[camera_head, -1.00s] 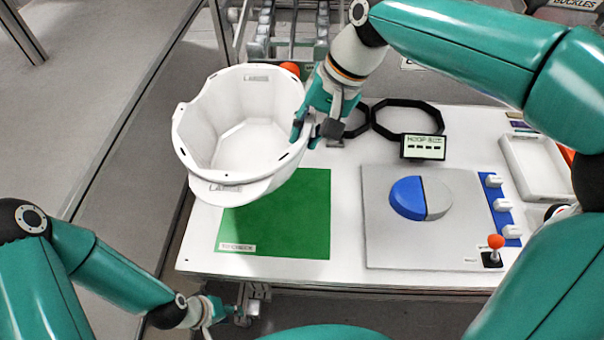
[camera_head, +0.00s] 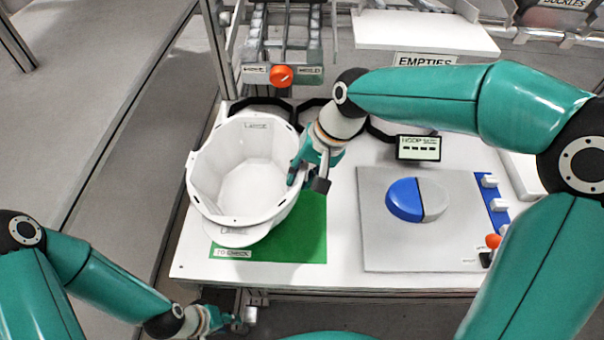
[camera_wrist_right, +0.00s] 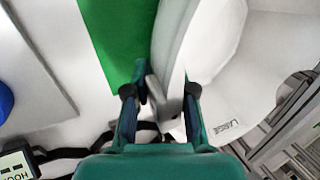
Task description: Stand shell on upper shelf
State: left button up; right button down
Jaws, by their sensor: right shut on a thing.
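A white helmet shell (camera_head: 243,172) is held above the left part of the white table, its open side facing up toward the head camera. My right gripper (camera_head: 306,178) is shut on the shell's right rim. In the right wrist view the shell's wall (camera_wrist_right: 176,62) runs between the fingers of the right gripper (camera_wrist_right: 160,98). My left gripper (camera_head: 232,318) is low at the front, below the table edge, and looks empty; its fingers are too small to read. The upper shelf cannot be made out for certain; a white shelf labelled EMPTIES (camera_head: 425,35) stands at the back.
A green mat (camera_head: 300,235) labelled TO CHECK lies under the shell. A grey panel with a blue-and-grey disc (camera_head: 405,200) is to the right. A small display (camera_head: 418,148) stands behind it. A rack with an orange knob (camera_head: 281,76) is behind the shell.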

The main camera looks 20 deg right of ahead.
jog(key=shift+f, duration=0.1)
jog(key=c, duration=1)
grip_release()
jog(key=shift+o, duration=0.2)
jog(key=v, duration=1.2)
jog(key=shift+p, duration=0.4)
